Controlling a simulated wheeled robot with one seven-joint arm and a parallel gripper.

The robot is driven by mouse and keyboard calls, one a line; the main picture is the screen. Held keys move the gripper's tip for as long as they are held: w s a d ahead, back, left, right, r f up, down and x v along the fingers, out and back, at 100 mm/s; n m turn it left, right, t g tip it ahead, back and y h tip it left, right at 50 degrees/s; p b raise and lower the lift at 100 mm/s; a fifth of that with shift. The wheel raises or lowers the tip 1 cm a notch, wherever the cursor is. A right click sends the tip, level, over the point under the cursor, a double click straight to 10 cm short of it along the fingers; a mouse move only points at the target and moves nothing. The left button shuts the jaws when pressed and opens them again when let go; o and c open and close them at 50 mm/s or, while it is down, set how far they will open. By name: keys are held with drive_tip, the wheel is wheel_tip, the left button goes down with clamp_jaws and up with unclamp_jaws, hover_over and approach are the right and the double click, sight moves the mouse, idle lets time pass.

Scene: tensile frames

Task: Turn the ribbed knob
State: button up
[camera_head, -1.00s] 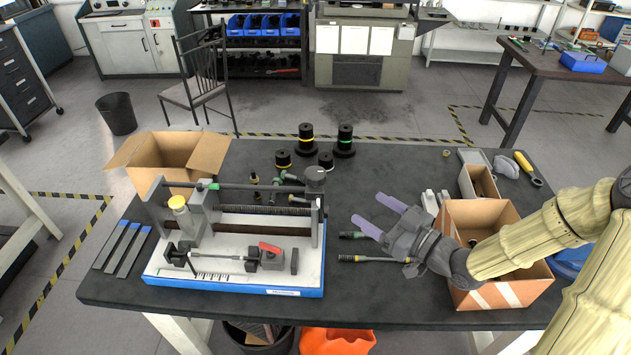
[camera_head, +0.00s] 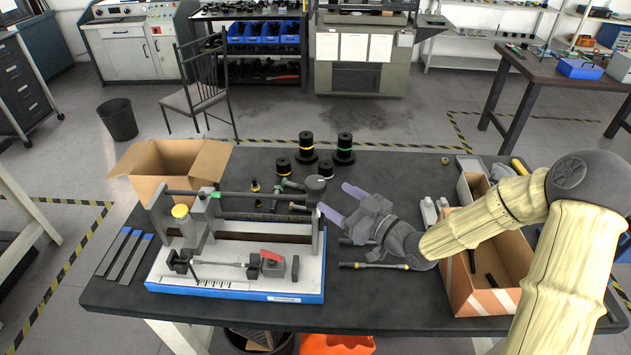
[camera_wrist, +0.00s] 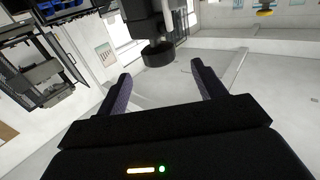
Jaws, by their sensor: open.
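The tensile frame (camera_head: 240,284) stands on its white-topped blue base at the left middle of the bench. A dark round knob (camera_head: 316,182) sits at the top of its right end; ribs are too small to make out in the head view. My gripper (camera_head: 334,200) is open and empty, just right of the knob and slightly lower in the picture, its two purple fingers pointing at the frame's right end. In the wrist view a dark round part (camera_wrist: 158,52), seemingly the knob, lies beyond and between the spread fingertips, apart from both.
Black cylindrical fittings (camera_head: 344,150) stand behind the knob. An open carton (camera_head: 175,160) is at the back left, another (camera_head: 487,300) at right under my arm. A dark rod tool (camera_head: 373,266) lies below my gripper. Flat strips (camera_head: 123,255) lie at left.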

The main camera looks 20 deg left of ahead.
sight(324, 189)
drive_tip(key=p+x, duration=0.1)
drive_tip(key=x, duration=0.7)
drive_tip(key=shift+w, duration=0.1)
drive_tip(key=shift+c, duration=0.2)
drive_tip(key=c, duration=0.9)
